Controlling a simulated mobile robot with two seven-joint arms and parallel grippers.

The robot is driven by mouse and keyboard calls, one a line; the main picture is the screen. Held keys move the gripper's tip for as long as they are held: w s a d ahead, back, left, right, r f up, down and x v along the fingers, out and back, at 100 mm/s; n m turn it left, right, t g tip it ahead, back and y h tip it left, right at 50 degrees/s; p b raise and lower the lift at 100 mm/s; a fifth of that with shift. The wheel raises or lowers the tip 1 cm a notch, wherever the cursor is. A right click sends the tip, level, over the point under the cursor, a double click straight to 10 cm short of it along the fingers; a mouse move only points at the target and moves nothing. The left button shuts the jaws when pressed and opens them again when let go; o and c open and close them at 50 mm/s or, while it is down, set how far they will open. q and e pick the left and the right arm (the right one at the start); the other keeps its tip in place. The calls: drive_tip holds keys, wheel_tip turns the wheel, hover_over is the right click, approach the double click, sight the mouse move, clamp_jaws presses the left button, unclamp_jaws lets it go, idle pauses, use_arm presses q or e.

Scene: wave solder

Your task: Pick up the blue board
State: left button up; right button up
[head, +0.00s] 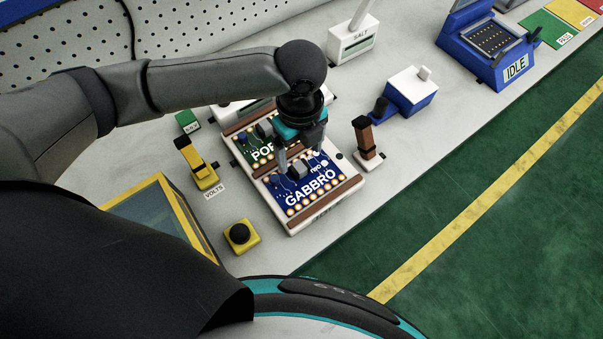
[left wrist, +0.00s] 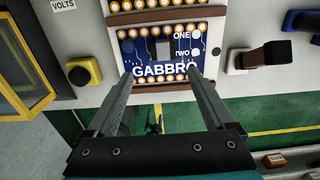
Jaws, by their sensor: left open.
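The blue board (head: 322,184), lettered GABBRO, lies flat in a white holder (head: 340,203) with brown strips. It also shows in the left wrist view (left wrist: 146,56), with a grey block at its middle and round marks ONE and TWO. My left gripper (head: 300,162) is over the board, fingers pointing down, open and empty. In the left wrist view its fingertips (left wrist: 167,74) stand apart on either side of the GABBRO lettering; I cannot tell whether they touch the board. The gripper hides part of the board's far side.
A green board (head: 257,153) lies directly behind the blue one. Bare bench lies nearer the front edge.

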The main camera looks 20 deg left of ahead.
sight(301, 169)
use_arm(q)
drive_tip(key=f, duration=0.2)
drive_tip(key=f+b, duration=0.1)
drive_tip(key=f, duration=0.5)
drive_tip(key=shift+w, duration=0.4)
drive_tip(key=shift+r, duration=0.1)
clamp_jaws()
